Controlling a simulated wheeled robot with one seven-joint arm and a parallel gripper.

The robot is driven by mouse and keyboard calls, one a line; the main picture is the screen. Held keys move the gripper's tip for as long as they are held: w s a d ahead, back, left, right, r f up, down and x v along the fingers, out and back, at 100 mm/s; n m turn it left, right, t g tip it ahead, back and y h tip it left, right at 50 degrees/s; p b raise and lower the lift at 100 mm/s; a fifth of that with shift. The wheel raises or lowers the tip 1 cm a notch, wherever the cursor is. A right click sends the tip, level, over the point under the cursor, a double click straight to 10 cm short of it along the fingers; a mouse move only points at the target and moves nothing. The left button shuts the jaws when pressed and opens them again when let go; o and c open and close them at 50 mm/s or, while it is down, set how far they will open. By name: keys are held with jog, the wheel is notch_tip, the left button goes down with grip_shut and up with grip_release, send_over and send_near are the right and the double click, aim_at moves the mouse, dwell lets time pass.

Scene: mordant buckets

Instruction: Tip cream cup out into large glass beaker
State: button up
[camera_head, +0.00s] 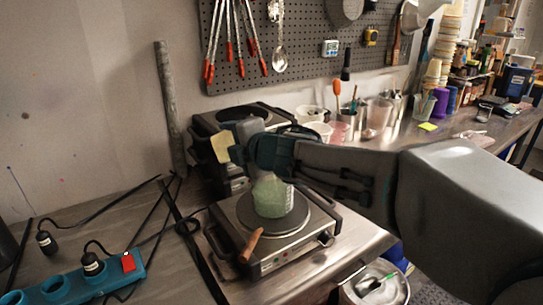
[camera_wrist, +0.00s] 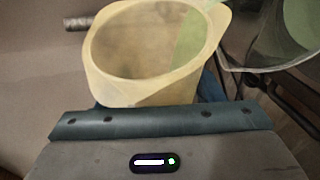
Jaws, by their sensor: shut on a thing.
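My gripper (camera_head: 238,145) is shut on the cream cup (camera_head: 221,147), which is held in the air above and to the left of the large glass beaker (camera_head: 271,196). The beaker stands upright on a hot plate and shows pale green contents. In the wrist view the cream cup (camera_wrist: 103,82) fills the upper middle, with its open mouth facing the camera. A green patch shows at the right side of its inside; I cannot tell if it is liquid. Clear glass, likely the beaker (camera_wrist: 270,45), shows at the right, apart from the cup's body.
The front hot plate (camera_head: 283,255) has a wooden handle (camera_head: 252,245) at its front left edge. A second hot plate (camera_head: 242,112) stands behind. A teal power strip (camera_head: 62,288) with black cables lies at left. Containers (camera_head: 375,115) line the back right bench.

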jog(key=shift+w+d+r+m, duration=0.15)
jog(key=shift+d+r+m, duration=0.15)
jog(key=shift+d, duration=0.2)
dwell(0.4)
jog(key=shift+d+r+m+y, duration=0.15)
jog(key=shift+r+m+y, duration=0.1)
jog(key=shift+m+y, duration=0.2)
dwell(0.6)
